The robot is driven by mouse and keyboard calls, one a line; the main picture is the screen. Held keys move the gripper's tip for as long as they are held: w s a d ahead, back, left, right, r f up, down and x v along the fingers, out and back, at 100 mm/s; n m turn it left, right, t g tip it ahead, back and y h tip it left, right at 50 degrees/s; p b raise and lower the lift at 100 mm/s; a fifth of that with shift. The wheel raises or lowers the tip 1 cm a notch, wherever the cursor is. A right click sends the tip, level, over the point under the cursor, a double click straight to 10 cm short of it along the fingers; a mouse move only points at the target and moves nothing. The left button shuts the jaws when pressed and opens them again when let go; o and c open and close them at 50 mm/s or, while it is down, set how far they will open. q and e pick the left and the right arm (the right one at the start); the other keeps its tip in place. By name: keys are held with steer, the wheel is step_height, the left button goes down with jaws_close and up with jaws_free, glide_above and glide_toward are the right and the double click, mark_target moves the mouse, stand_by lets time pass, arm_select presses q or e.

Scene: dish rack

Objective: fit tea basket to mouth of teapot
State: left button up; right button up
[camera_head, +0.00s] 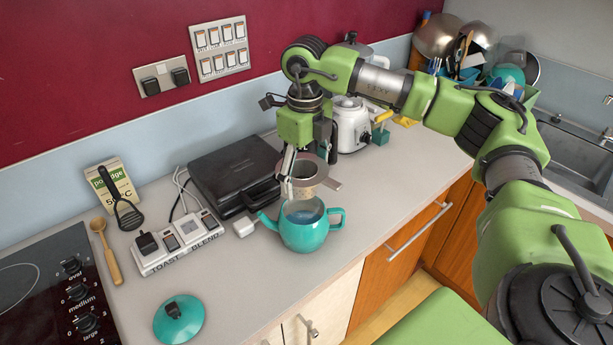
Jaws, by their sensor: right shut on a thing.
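The teal teapot (303,232) stands upright on the counter near its front edge, with its mouth open and uncovered. Its handle points right and its spout points left. My right gripper (290,172) points down above the teapot and is shut on the tea basket (307,178), a grey strainer with a wide rim and side tabs. The basket appears just above and behind the teapot's mouth; whether they touch is hard to tell. The teapot's teal lid (178,319) lies apart on the counter at the front left. My left gripper is not in view.
A black toaster grill (236,172) stands behind and left of the teapot. A labelled power strip (180,243) with plugs lies left. A hob (50,290), a wooden spoon (106,252) and a black masher (126,214) are farther left. A white kettle-like appliance (350,125) stands behind. The counter between lid and teapot is clear.

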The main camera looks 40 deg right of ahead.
mark_target(306, 192)
steer(key=shift+f, duration=0.15)
step_height(306, 192, down, 4)
steer(key=b, duration=0.3)
steer(key=shift+s+r, duration=0.1)
steer(key=shift+r, duration=0.15)
steer(key=shift+f+b, duration=0.35)
steer(key=shift+f, duration=0.1)
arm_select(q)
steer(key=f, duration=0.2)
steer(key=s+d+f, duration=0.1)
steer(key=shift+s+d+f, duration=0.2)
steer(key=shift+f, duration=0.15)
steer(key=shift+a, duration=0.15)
arm_select(e)
steer(key=shift+r, duration=0.1)
steer(key=p, duration=0.2)
steer(key=shift+a+p, duration=0.15)
steer(key=shift+p, duration=0.85)
steer(key=shift+d+f, duration=0.2)
steer(key=shift+f, duration=0.1)
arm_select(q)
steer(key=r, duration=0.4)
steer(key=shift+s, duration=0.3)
